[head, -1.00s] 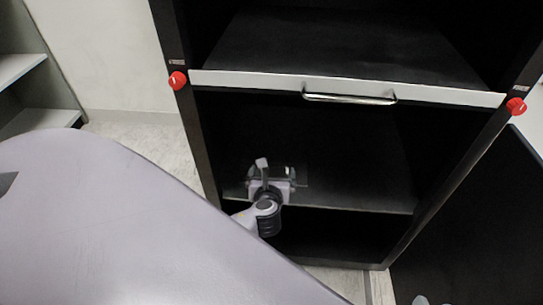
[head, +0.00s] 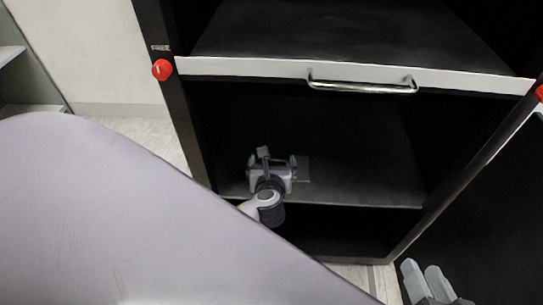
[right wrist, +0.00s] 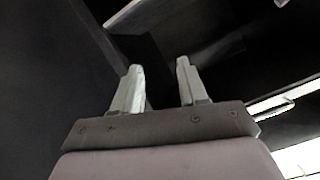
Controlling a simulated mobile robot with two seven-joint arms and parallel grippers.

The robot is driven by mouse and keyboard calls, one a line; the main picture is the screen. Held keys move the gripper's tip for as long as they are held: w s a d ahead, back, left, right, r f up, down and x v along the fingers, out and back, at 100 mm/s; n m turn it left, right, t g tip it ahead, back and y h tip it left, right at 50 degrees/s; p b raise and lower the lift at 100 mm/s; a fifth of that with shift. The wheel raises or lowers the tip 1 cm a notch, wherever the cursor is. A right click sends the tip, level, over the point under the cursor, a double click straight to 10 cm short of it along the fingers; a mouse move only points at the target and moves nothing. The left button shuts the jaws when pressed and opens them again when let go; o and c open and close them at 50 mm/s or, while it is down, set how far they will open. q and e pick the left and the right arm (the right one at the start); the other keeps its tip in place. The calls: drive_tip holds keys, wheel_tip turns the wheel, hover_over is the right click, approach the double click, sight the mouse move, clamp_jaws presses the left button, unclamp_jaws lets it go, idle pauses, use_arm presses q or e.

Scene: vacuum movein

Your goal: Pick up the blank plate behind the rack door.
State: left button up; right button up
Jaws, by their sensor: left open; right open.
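The black rack door (head: 480,190) stands open at the right of the head view. I cannot make out the blank plate in either view; the area behind the door is hidden or too dark. My right gripper (head: 420,267) is at the bottom right of the head view, by the lower part of the door, open and empty. In the right wrist view, its two pale fingers (right wrist: 160,65) are apart with dark panels beyond them. My left gripper (head: 279,158) is open inside the rack, over the middle shelf, with a faint see-through rectangle beside it.
The black rack has a white front strip (head: 240,67) with a metal handle (head: 362,86) and a red knob (head: 162,70) at its left end. A dark shelf (head: 370,180) lies below. A patch of pale floor (head: 130,125) shows left of the rack.

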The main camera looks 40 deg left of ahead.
use_arm(q)
drive_tip(key=c, duration=0.8)
drive_tip(key=shift+r, duration=0.15)
